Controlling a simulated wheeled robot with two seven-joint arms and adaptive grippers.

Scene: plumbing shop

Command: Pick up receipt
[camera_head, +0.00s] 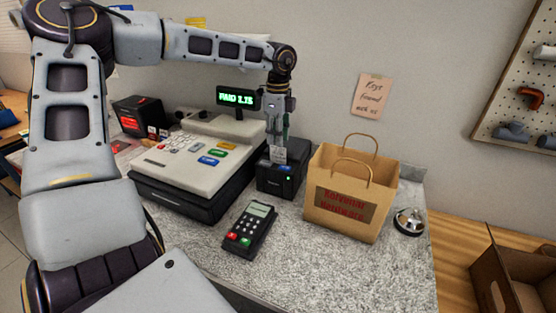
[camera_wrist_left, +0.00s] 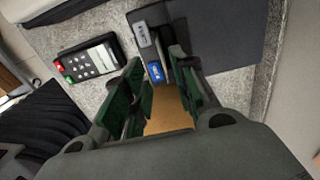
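The receipt (camera_head: 279,154) is a small pale printed slip standing up at the top of the black receipt printer (camera_head: 284,182). My left gripper (camera_head: 278,142) points down right above the printer, with its fingertips at the receipt. In the left wrist view the green-padded fingers (camera_wrist_left: 158,92) stand apart. The printer (camera_wrist_left: 225,35) lies beyond the fingertips. My right gripper is not in view.
A cash register (camera_head: 190,165) stands left of the printer and a paper bag (camera_head: 352,190) close to its right. A card terminal (camera_head: 249,228) lies in front. A bell (camera_head: 409,221) sits right of the bag. The front counter (camera_head: 330,270) is clear.

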